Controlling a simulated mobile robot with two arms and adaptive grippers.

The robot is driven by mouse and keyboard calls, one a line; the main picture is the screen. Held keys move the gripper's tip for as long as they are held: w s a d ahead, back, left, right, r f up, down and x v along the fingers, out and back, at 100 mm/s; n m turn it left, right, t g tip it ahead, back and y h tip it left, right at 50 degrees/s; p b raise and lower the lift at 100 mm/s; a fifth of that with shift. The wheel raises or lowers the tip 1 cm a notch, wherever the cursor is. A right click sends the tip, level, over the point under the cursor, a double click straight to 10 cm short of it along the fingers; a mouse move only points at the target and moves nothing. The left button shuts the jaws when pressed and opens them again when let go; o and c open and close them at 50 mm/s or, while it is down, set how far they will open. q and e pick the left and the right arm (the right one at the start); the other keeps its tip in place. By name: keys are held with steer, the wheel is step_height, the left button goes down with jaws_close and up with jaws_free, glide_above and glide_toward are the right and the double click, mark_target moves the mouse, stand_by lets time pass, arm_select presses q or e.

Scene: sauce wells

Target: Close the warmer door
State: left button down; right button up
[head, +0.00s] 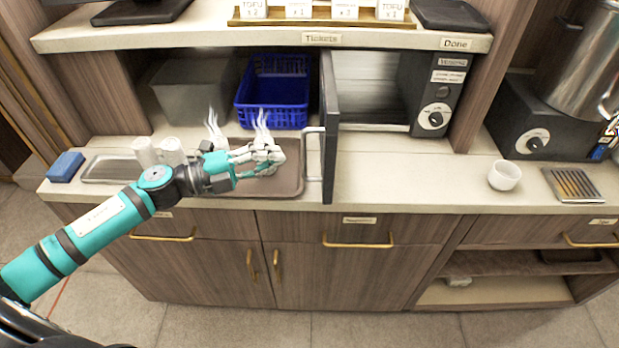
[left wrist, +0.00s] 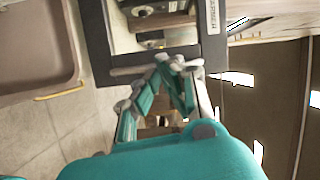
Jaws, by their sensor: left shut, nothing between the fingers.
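The warmer (head: 425,95) is a dark box with a dial, set in the shelf bay. Its dark door (head: 329,130) stands open, swung out toward me over the counter and seen nearly edge-on. A pale bar handle (head: 310,155) is on the door's left face. My left gripper (head: 281,156) is shut and empty, just left of the handle. In the left wrist view, the shut fingertips (left wrist: 177,62) are close by the handle (left wrist: 140,71) and the door's dark frame (left wrist: 212,50); I cannot tell whether they touch. My right gripper is not in view.
A brown tray (head: 285,180) lies below the left gripper, with white cups (head: 145,152) to its left. A blue basket (head: 272,95) and a grey bin (head: 190,90) stand behind. A white bowl (head: 504,175) sits right; the counter between door and bowl is clear.

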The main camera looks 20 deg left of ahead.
mark_target(309, 180)
arm_select(q)
steer(key=s+a+m+g, duration=0.4)
steer(key=a+m+g, duration=0.1)
steer(key=m+g, duration=0.15)
steer(key=shift+n, duration=0.25)
steer(key=p+x, duration=0.5)
steer(key=x, duration=0.8)
steer(key=shift+s+d+r, duration=0.15)
steer(key=shift+d, duration=0.4)
steer(key=shift+d, duration=0.1)
